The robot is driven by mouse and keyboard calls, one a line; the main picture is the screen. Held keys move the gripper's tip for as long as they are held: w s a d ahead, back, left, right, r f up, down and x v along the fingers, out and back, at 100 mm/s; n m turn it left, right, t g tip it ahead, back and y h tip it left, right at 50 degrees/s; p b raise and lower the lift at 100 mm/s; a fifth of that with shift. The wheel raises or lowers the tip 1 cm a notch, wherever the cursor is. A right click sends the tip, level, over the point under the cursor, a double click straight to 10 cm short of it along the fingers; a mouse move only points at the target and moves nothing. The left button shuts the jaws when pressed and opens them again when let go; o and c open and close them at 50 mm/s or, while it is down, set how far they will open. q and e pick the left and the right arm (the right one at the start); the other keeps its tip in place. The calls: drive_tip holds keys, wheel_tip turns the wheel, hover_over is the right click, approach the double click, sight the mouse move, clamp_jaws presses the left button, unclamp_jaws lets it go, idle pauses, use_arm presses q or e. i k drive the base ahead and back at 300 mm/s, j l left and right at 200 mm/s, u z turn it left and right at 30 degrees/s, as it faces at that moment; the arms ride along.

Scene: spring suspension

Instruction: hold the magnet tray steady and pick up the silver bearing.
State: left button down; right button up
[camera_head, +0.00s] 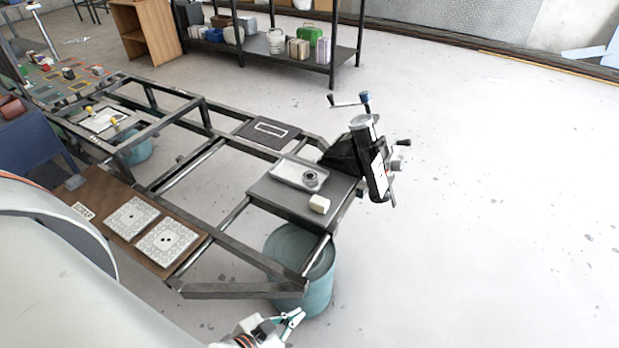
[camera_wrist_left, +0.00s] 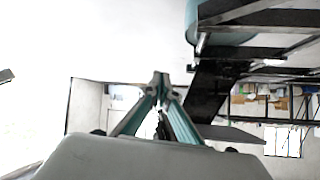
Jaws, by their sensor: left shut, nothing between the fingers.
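The magnet tray (camera_head: 284,173) is a shallow silver tray lying on a dark plate at the near right end of the metal frame. The silver bearing (camera_head: 311,178), a small ring with a dark centre, sits at the tray's right end in the head view. My left gripper (camera_head: 298,316) is at the bottom of the head view, well below and apart from the tray. Its teal fingers also show in the left wrist view (camera_wrist_left: 160,80), meeting at the tips, shut and empty. Tray and bearing cannot be made out in the wrist view. My right gripper is not in view.
A white block (camera_head: 319,204) lies on the dark plate (camera_head: 275,194) near the tray. A black device with crank handles (camera_head: 372,160) stands at the frame's right corner. A teal barrel (camera_head: 315,285) stands under the frame. Open floor lies to the right.

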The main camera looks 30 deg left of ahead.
sight(307, 174)
drive_tip(key=i+l+u, duration=0.2)
drive_tip(key=i+u, duration=0.25)
drive_tip(key=i+l+u, duration=0.2)
drive_tip(key=u, duration=0.25)
drive_tip(key=i+l+u, duration=0.2)
drive_tip(key=l+u, duration=0.2)
drive_tip(key=l, duration=0.15)
drive_tip(key=i+l+u, duration=0.15)
drive_tip(key=l+u, duration=0.3)
drive_tip(key=i+l+u, duration=0.1)
drive_tip(key=l+u, duration=0.35)
drive_tip(key=l, duration=0.1)
